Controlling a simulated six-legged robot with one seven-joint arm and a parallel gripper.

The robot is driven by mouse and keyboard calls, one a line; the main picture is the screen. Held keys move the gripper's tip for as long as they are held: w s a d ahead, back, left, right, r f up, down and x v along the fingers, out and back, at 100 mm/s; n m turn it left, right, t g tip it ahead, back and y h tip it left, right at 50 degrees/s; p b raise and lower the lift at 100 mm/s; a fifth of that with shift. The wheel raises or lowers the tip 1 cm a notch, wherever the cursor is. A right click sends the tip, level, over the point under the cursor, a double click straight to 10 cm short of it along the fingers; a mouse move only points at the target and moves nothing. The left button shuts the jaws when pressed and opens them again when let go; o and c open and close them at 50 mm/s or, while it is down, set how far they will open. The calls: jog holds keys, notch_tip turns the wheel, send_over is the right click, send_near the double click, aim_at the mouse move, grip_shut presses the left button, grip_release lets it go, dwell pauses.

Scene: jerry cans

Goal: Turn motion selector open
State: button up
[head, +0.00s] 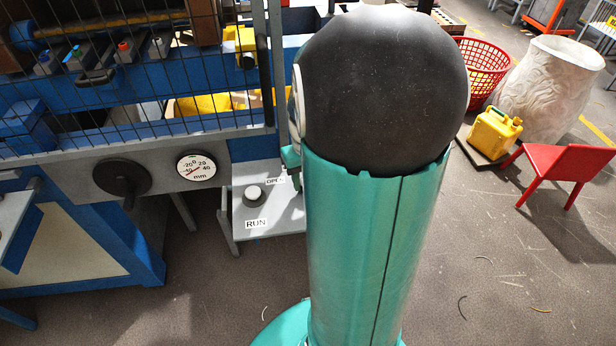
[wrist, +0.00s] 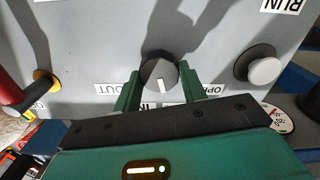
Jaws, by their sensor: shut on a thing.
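The motion selector is a dark round knob (wrist: 159,72) with a white pointer line, on a grey panel in the wrist view. The pointer faces down in the picture, tilted slightly right. A label reading OUT (wrist: 114,88) lies to its left, and a partly covered one starting OPE (wrist: 219,90) to its right. Another label, partly hidden, sits just below. My gripper (wrist: 160,87) is shut on the knob, one green finger on each side. In the head view my arm hides the knob; a bit of my green gripper (head: 290,157) shows beside the OPEN label (head: 274,182).
A white-capped button (wrist: 264,70) stands to the right of the knob near the RUN label (wrist: 283,5). A red-handled part (wrist: 10,92) is at far left. In the head view, a round dial (head: 196,167) and black handwheel (head: 121,177) sit left of the panel.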

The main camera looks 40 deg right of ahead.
jog(key=n, duration=0.4)
jog(key=shift+n, duration=0.3)
jog(key=n, duration=0.4)
jog(key=shift+a+n, duration=0.1)
jog(key=shift+n, duration=0.2)
jog(key=o, duration=1)
jog(key=shift+c, duration=0.2)
notch_tip(320, 180, up, 14)
jog(key=shift+a, duration=0.1)
